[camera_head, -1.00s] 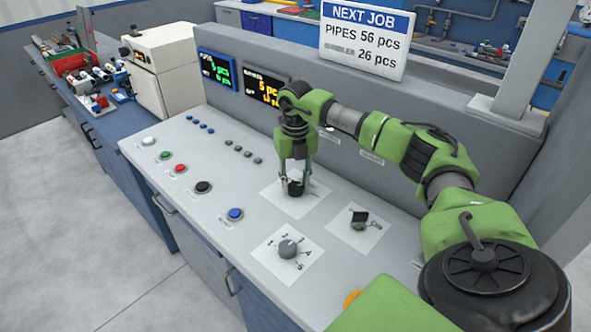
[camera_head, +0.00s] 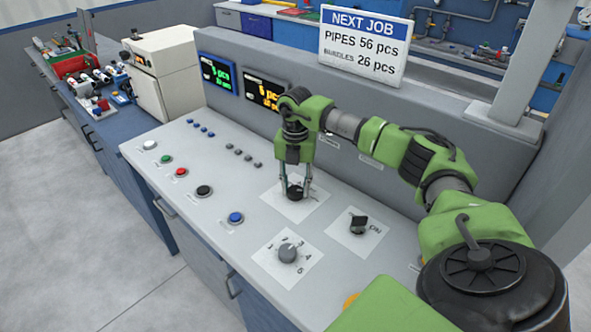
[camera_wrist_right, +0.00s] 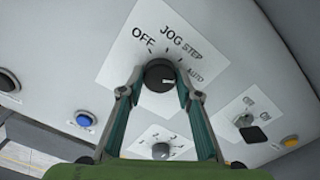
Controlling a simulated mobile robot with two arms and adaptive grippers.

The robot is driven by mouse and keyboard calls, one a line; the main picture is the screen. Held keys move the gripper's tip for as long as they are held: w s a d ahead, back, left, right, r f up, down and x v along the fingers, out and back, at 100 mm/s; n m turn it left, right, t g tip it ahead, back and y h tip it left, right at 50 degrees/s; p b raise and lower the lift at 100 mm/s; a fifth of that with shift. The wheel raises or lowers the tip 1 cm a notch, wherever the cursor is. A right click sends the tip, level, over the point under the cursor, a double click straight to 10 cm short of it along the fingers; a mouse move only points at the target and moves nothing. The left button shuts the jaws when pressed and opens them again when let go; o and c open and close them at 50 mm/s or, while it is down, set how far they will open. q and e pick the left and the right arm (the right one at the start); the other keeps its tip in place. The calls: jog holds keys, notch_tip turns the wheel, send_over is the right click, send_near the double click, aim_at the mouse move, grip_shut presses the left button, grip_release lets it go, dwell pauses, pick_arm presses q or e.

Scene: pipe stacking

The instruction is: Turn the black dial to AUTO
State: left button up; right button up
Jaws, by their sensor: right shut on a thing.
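The black dial (camera_head: 295,192) sits on a white label plate on the grey console. In the right wrist view the dial (camera_wrist_right: 159,75) is near the middle, with OFF, JOG, STEP and AUTO printed around its far side. A light mark shows on the right part of its face; I cannot tell exactly which word it points to. The AUTO label (camera_wrist_right: 196,76) is to the dial's right. My right gripper (camera_head: 297,188) points down and is shut on the dial, with one finger on each side, as the wrist view (camera_wrist_right: 160,84) also shows. My left gripper is not in view.
A grey numbered knob (camera_head: 288,251) and a black switch (camera_head: 359,223) stand close to the dial. A blue button (camera_head: 235,217) and several other buttons lie to the left. A raised grey panel (camera_head: 350,150) with displays stands behind. The console's front edge is clear.

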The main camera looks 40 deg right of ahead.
aim_at(295, 189)
jog(key=o, duration=1.1)
notch_tip(295, 189, up, 12)
dwell(0.5)
